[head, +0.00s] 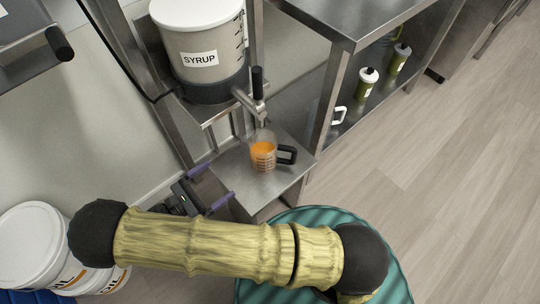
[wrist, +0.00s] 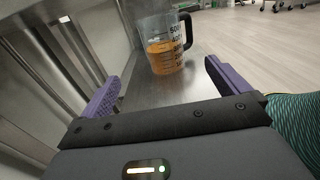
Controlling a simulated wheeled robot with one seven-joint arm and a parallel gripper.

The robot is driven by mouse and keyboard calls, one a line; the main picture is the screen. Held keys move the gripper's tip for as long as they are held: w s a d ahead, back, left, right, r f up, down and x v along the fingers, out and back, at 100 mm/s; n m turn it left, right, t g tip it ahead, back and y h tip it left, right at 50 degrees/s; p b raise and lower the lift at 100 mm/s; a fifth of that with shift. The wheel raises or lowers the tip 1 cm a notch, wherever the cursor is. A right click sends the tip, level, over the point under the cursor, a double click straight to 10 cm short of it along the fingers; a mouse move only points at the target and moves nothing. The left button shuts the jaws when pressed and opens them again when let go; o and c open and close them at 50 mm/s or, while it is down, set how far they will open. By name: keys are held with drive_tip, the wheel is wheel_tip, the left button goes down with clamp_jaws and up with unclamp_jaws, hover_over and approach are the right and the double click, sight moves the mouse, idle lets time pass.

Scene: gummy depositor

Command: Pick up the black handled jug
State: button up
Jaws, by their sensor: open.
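The jug (head: 263,153) is clear with a black handle (head: 287,154) and holds orange liquid. It stands upright on a small steel shelf under the syrup tap, its handle pointing right. In the wrist view the jug (wrist: 163,47) stands ahead, between the lines of my fingers, with its handle (wrist: 186,30) on the right. My gripper (head: 209,187) has purple fingers and is open and empty at the shelf's left front edge. In the wrist view my gripper (wrist: 160,88) is wide open, short of the jug and apart from it.
A white syrup container (head: 200,45) with a tap (head: 252,100) hangs over the jug. The steel shelf (head: 262,187) is otherwise clear. A steel post (head: 325,105) rises to the right. Bottles (head: 366,84) stand on a lower shelf. White buckets (head: 35,240) stand at left.

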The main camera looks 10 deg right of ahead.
sight(251, 157)
drive_tip(key=shift+d, duration=0.1)
drive_tip(key=b+x, duration=0.2)
drive_tip(key=x, duration=1)
drive_tip(key=shift+d, duration=0.15)
drive_tip(key=b+x, duration=0.2)
drive_tip(key=x, duration=0.3)
drive_tip(key=shift+s, duration=0.1)
drive_tip(key=c, duration=1.3)
drive_tip(key=shift+r, duration=0.15)
